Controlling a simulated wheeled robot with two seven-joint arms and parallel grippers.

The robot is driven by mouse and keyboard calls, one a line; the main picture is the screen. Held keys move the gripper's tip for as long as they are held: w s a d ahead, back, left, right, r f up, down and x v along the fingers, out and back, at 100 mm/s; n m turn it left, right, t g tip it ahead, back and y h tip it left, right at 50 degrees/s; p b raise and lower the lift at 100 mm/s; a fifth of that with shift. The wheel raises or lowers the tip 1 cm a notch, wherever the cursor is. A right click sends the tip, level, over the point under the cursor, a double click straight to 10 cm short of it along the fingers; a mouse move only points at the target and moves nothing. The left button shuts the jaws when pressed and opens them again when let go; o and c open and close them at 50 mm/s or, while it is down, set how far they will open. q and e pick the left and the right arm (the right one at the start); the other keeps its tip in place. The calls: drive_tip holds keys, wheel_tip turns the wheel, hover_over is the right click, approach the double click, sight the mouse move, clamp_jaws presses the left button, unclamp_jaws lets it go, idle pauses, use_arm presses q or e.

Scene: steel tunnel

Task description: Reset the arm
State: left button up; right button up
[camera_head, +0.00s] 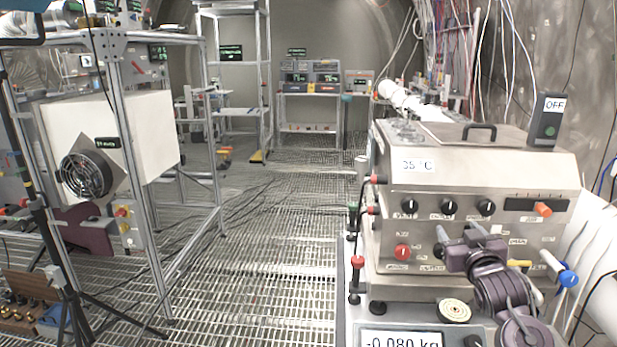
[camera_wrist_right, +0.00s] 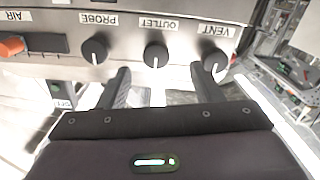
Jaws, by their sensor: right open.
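My right gripper (camera_head: 459,233) is in front of the steel control box (camera_head: 400,268), below its row of black knobs. In the right wrist view the fingers (camera_wrist_right: 161,80) are spread apart with nothing held between them. Their tips are close to the panel; I cannot tell whether they touch it. That view shows the PROBE knob (camera_wrist_right: 95,50), the OUTLET knob (camera_wrist_right: 156,54) and the VENT knob (camera_wrist_right: 214,59), labels upside down. My purple right arm (camera_head: 500,290) reaches in from the lower right. My left gripper is not in view.
An orange slider (camera_head: 543,209) and a red knob (camera_head: 402,252) are on the panel. A scale display (camera_head: 400,339) is below it. A blue-handled valve (camera_head: 568,279) is right of my arm. A metal frame (camera_head: 146,190) stands left; the grated floor (camera_head: 265,240) between is largely open.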

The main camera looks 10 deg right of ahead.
drive_tip(key=s+a+f+n+g+y, duration=0.1)
drive_tip(key=s+a+f+g, duration=0.2)
drive_tip(key=s+a+f, duration=0.4)
drive_tip(key=s+a+f+g+y, duration=0.1)
drive_tip(key=s+a+f+g, duration=0.25)
drive_tip(key=f, duration=0.55)
drive_tip(key=s+a+f+n+g+y, duration=0.1)
drive_tip(key=s+a+f+g, duration=0.2)
drive_tip(key=s, duration=0.4)
drive_tip(key=s+a+f+g, duration=0.2)
drive_tip(key=s+a+f, duration=0.1)
drive_tip(key=s+a, duration=0.3)
drive_tip(key=s+a+f+n+g+y, duration=0.1)
drive_tip(key=s+a+f+g, duration=0.1)
drive_tip(key=s, duration=0.6)
wheel_tip(320, 180, down, 29)
drive_tip(key=g, duration=0.2)
drive_tip(key=s+d+f, duration=0.3)
drive_tip(key=s+f, duration=1.6)
drive_tip(key=s, duration=0.1)
drive_tip(key=shift+s+d+f+g, duration=0.15)
drive_tip(key=shift+s+f+g, duration=0.15)
drive_tip(key=shift+s+g, duration=0.05)
